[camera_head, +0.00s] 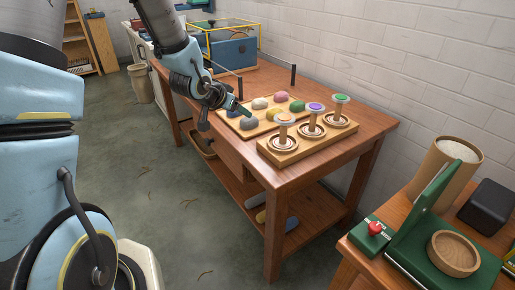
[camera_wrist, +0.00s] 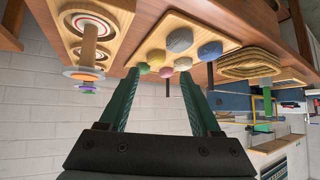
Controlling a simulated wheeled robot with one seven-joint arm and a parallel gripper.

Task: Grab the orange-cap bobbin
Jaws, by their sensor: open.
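The orange-cap bobbin (camera_head: 285,121) stands upright at the near left end of a wooden rack (camera_head: 290,154), in a round ringed seat. Purple-cap (camera_head: 315,110) and green-cap (camera_head: 341,101) bobbins stand behind it in the same rack. In the wrist view, which looks upside down, the orange-cap bobbin (camera_wrist: 89,46) is at upper left, partly covering the others. My gripper (camera_head: 244,110) is open and empty, above the skein tray and left of the orange-cap bobbin, apart from it. Its green fingers (camera_wrist: 160,76) point towards the skeins in the wrist view.
A wooden tray (camera_head: 236,124) with several coloured wool skeins lies left of the rack, under my gripper. A green device (camera_head: 420,238) stands on another table at lower right.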

